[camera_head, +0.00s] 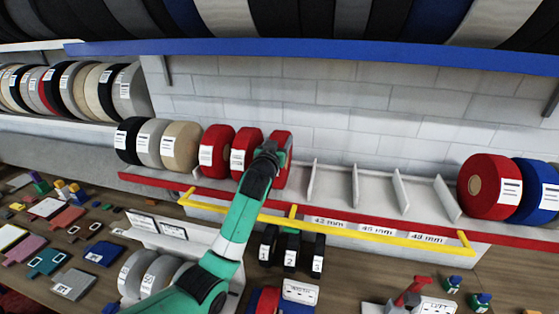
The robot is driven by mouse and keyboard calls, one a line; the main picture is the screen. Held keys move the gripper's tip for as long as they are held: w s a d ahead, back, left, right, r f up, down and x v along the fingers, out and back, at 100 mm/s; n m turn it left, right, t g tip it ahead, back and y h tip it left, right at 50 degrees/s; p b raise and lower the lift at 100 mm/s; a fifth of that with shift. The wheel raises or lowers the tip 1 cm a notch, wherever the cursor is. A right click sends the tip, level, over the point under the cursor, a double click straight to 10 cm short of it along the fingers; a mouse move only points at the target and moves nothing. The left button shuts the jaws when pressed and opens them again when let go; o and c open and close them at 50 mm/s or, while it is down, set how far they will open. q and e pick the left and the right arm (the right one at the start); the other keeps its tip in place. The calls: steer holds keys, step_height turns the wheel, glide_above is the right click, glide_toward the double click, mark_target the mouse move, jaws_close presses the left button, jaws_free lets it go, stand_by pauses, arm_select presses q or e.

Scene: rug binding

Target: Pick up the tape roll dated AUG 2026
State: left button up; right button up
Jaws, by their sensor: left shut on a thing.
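Three red tape rolls stand on the middle shelf: the left one (209,158), the middle one (240,152) and the right one (284,143). White labels show on the left and middle rolls, but their dates are too small to read. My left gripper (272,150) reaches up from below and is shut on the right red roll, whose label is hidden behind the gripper. The fingertips are mostly covered by the wrist. I cannot tell whether this roll is lifted off the shelf. My right gripper is not in view.
Black, grey and beige rolls (180,146) stand left of the red ones. Empty slots with white dividers (355,187) lie to the right, then a red roll (487,187) and a blue roll (538,190). A yellow rail (370,230) runs along the front. Tools and blocks cover the bench.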

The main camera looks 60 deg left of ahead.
arm_select(q)
jaws_close()
steer(key=shift+r, duration=0.2)
